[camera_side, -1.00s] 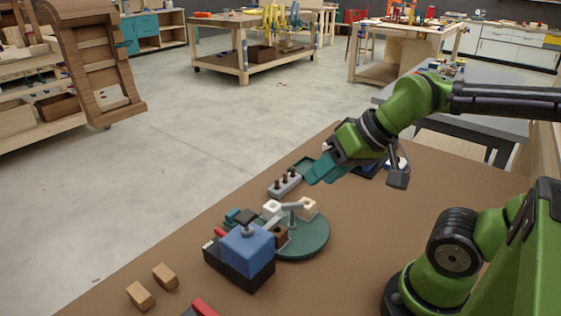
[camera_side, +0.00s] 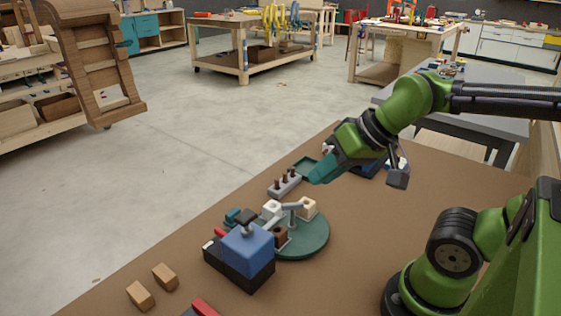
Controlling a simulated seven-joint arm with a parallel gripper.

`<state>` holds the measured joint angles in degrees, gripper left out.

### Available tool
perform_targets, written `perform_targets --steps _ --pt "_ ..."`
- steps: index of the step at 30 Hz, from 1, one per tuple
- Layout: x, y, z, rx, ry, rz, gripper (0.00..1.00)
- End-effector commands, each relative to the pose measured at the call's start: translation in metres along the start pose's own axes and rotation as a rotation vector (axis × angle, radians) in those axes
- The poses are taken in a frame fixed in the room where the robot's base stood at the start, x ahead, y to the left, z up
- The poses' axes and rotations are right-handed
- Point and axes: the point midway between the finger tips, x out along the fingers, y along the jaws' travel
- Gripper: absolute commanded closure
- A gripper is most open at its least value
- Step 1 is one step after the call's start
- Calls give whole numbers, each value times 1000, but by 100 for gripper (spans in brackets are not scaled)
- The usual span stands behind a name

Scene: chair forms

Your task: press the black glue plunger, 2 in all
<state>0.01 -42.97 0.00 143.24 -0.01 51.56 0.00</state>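The black glue plunger (camera_side: 246,217) stands upright on top of a blue box (camera_side: 248,247) with a dark base, at the lower middle of the side view. Its dark cap stands clear above the box top. My gripper (camera_side: 318,178) is up and to the right of the plunger, apart from it, with its teal fingers pointing down and left. The fingers overlap from this side, so I cannot tell whether there is a gap between them. I see nothing held in them.
A round green plate (camera_side: 308,246) beside the blue box carries small blocks and a grey arm. Two wooden blocks (camera_side: 152,284) lie front left.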

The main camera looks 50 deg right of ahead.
Motion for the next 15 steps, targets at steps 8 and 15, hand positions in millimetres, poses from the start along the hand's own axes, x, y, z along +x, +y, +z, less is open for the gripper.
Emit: perform_targets --steps 8,15 --pt "0 0 0 0 0 0 100" --pt "0 0 0 0 0 0 100"
